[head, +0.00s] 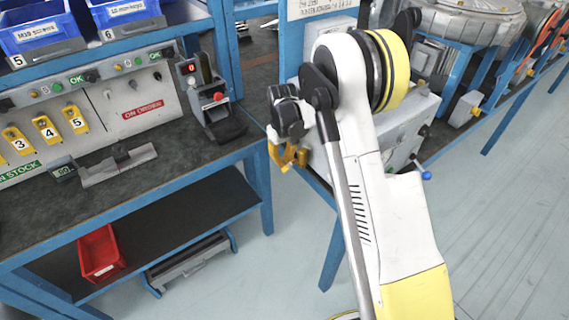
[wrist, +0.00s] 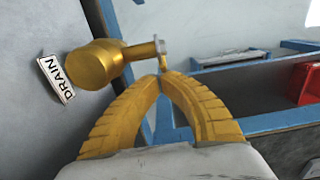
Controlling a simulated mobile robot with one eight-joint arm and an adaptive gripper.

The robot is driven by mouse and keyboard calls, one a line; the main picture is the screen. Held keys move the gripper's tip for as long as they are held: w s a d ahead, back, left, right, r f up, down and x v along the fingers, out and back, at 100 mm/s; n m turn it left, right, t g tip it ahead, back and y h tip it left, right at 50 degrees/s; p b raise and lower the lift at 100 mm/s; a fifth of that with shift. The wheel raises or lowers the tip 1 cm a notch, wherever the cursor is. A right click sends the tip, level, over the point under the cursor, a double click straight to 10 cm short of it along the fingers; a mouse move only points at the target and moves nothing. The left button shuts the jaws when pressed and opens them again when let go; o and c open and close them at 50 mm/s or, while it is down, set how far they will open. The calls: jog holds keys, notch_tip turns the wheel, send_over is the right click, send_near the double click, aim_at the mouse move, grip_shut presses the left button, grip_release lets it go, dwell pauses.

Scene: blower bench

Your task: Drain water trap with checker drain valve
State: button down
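The brass drain valve (wrist: 94,66) sticks out of a grey panel beside a DRAIN label (wrist: 57,79) in the wrist view. Its narrower stem runs right to a silver end piece (wrist: 158,46) with a thin brass part (wrist: 163,63) below. My gripper (wrist: 162,78) has its curved yellow fingers brought together, tips meeting just below this thin part. I cannot tell whether they touch it. In the head view my gripper (head: 287,166) is beside the grey cabinet (head: 318,150) right of the bench. The valve cannot be made out there, and my arm hides much of the cabinet.
The bench (head: 170,190) at left carries a tester box (head: 205,95) showing a red 0, and several yellow numbered tags (head: 46,130). A red bin (head: 100,253) sits on its lower shelf. Open floor lies ahead.

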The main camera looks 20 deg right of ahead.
jog(key=shift+s+d+f, duration=0.1)
jog(key=shift+s+f, duration=0.1)
jog(key=shift+f, duration=0.25)
jog(key=shift+s+f, duration=0.15)
dwell(0.4)
dwell(0.4)
